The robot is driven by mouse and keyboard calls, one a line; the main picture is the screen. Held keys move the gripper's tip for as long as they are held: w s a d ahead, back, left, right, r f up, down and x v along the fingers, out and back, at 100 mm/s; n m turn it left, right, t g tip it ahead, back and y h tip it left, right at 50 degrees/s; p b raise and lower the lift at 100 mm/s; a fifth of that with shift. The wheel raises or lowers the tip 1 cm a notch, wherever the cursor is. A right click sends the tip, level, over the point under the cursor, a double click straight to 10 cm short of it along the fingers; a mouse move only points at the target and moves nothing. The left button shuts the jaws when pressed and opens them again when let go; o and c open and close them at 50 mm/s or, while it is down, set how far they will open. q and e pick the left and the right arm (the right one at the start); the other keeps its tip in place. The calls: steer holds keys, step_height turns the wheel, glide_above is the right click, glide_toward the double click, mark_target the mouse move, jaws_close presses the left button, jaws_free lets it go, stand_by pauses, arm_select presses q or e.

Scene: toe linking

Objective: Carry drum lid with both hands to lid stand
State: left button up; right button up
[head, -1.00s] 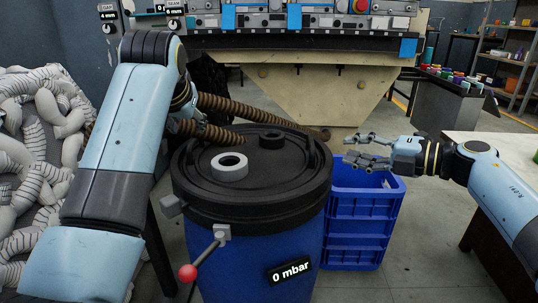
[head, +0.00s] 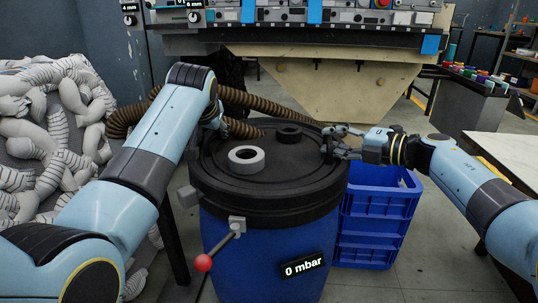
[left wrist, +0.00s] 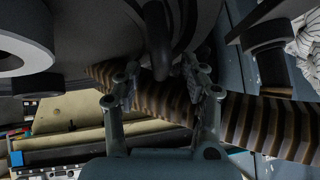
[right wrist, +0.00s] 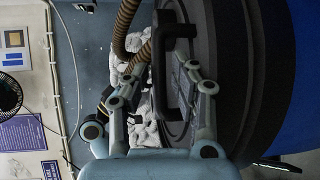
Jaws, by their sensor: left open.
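The black drum lid (head: 292,168) lies flat on the blue drum (head: 250,262). A light grey ring (head: 246,159) and a smaller black ring (head: 288,133) are on its top. My left gripper (head: 219,124), partly hidden by its arm, is at the lid's far left edge; in the left wrist view its open fingers (left wrist: 157,80) are either side of a dark handle (left wrist: 158,42). My right gripper (head: 338,141) is at the lid's right edge; in the right wrist view its open fingers (right wrist: 161,90) straddle a black handle (right wrist: 158,65). I cannot identify the lid stand.
Blue crates (head: 372,220) stand right of the drum. A brown hose (head: 255,98) runs behind it. A clamp lever with red knob (head: 203,263) sticks out at the front left. White striped tubes (head: 45,140) are heaped at left; a pale table (head: 506,152) is at right.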

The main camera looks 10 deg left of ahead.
arm_select(q)
steer(key=shift+w+a+f, duration=0.1)
steer(key=shift+w+f, duration=0.35)
steer(key=shift+w, duration=0.05)
arm_select(e)
steer(key=shift+w+a+f, duration=0.1)
steer(key=shift+w+a, duration=0.2)
steer(key=shift+a, duration=0.25)
arm_select(q)
steer(key=shift+c, duration=0.5)
arm_select(e)
steer(key=shift+c, duration=0.4)
arm_select(q)
steer(key=c, duration=0.4)
arm_select(e)
steer(key=c, duration=0.4)
arm_select(q)
jaws_close()
arm_select(e)
jaws_close()
arm_select(q)
steer(key=shift+r, duration=0.1)
